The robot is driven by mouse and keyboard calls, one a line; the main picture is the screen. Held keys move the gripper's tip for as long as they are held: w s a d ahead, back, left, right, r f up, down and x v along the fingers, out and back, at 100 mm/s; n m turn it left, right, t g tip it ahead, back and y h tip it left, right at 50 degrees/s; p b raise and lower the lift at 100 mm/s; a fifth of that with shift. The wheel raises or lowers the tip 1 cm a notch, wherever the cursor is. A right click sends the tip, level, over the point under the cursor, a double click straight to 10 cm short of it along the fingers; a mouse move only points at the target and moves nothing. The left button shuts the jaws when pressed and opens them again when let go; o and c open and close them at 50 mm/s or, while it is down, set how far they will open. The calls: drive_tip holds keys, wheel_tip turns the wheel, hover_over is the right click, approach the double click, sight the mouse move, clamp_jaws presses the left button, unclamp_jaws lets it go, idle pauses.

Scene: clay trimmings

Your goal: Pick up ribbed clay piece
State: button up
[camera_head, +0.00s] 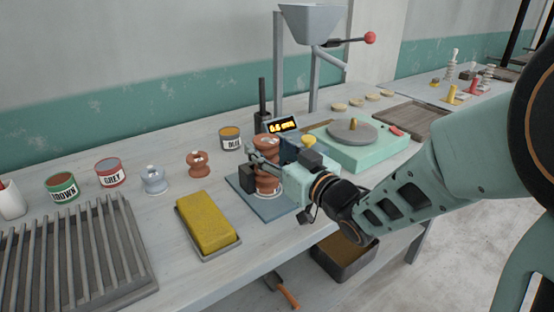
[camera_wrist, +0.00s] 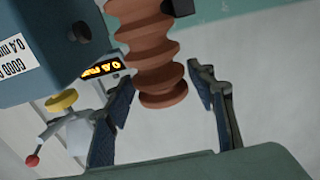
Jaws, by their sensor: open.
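The ribbed clay piece (camera_head: 267,184) is reddish brown and stands upright on the blue-grey plate of a gauge stand (camera_head: 246,197). In the wrist view the ribbed clay piece (camera_wrist: 150,50) reaches from the top edge down between the fingers. My gripper (camera_wrist: 165,88) is open, with one dark-padded finger on each side of the piece's end. A gap shows on the right; contact on the left is unclear. In the head view my gripper (camera_head: 272,163) is at the piece and hides part of its middle.
The gauge's lit display (camera_head: 283,125) is just behind. A yellow sponge (camera_head: 206,222) lies in front left. Smaller brown (camera_head: 200,164) and grey (camera_head: 153,180) spools stand left, near paint tins (camera_head: 110,172). A green turntable unit (camera_head: 358,146) is at right.

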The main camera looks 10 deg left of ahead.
drive_tip(key=x, duration=0.6)
drive_tip(key=shift+w+a, duration=0.1)
drive_tip(key=shift+c, duration=0.5)
drive_tip(key=c, duration=1.3)
drive_tip(key=shift+r, duration=0.1)
